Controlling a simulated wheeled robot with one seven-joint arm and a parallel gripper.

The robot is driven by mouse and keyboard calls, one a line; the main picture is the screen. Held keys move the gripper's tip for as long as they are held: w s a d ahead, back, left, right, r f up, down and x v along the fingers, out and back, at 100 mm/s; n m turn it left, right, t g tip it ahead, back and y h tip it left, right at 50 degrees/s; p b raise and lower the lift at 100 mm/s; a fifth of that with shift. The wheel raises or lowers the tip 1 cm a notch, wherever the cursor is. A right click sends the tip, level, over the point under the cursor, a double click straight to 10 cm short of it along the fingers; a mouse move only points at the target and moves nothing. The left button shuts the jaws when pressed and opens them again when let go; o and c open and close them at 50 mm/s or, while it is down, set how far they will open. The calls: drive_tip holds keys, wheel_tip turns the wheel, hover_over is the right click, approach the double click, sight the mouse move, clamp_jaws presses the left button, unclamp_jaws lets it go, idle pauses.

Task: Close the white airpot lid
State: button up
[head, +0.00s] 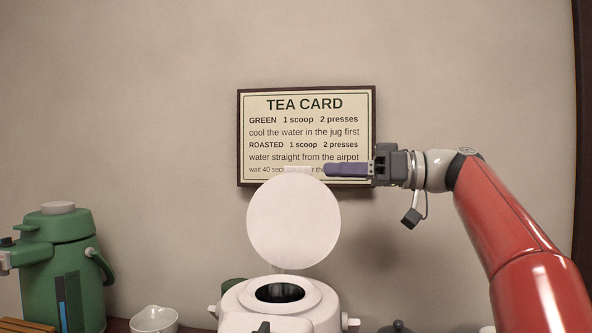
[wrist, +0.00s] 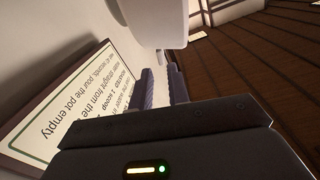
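The white airpot (head: 318,308) stands at the bottom middle of the head view. Its round white lid (head: 293,222) is raised upright, and the dark opening below is uncovered. The lid also shows at the top of the wrist view (wrist: 158,18). My gripper (head: 325,170) is at the lid's upper right, level with its top tab (head: 297,169). In the wrist view my gripper (wrist: 161,72) has a narrow gap between its fingers, with nothing seen held. The lid's tab (wrist: 160,54) is just beyond the fingertips; I cannot tell whether they touch.
A framed tea card (head: 305,103) hangs on the wall close behind my gripper. A green airpot (head: 62,265) stands at the left, with a white bowl (head: 154,318) beside it. A dark lidded thing (head: 396,327) is right of the white airpot.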

sight(297, 169)
drive_tip(key=x, duration=0.7)
drive_tip(key=shift+a+p, duration=0.35)
drive_tip(key=shift+p, duration=0.05)
drive_tip(key=shift+c, duration=0.5)
clamp_jaws()
